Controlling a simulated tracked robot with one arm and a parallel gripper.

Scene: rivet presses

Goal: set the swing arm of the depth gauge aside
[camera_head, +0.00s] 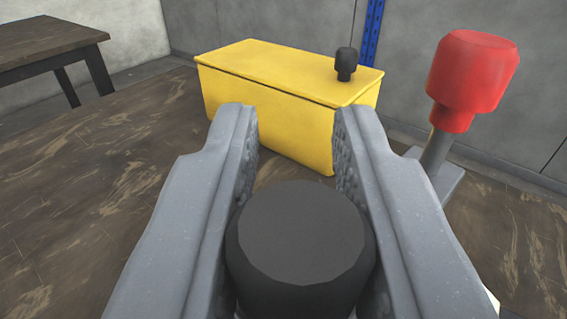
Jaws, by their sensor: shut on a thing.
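My gripper (294,130) reaches forward from the bottom of the view, with its two grey fingers on either side of a black round knob (300,235). It is shut on this knob, which sits low between the fingers, near the bottom edge. The knob has a flat top. What the knob is fixed to is hidden below it and behind the fingers, so I cannot tell the rest of the swing arm or the depth gauge apart.
A yellow box (265,95) with a small black knob (345,62) on top stands ahead. A red-capped grey lever (470,75) rises close on the right. A dark wooden table (45,42) stands at the far left.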

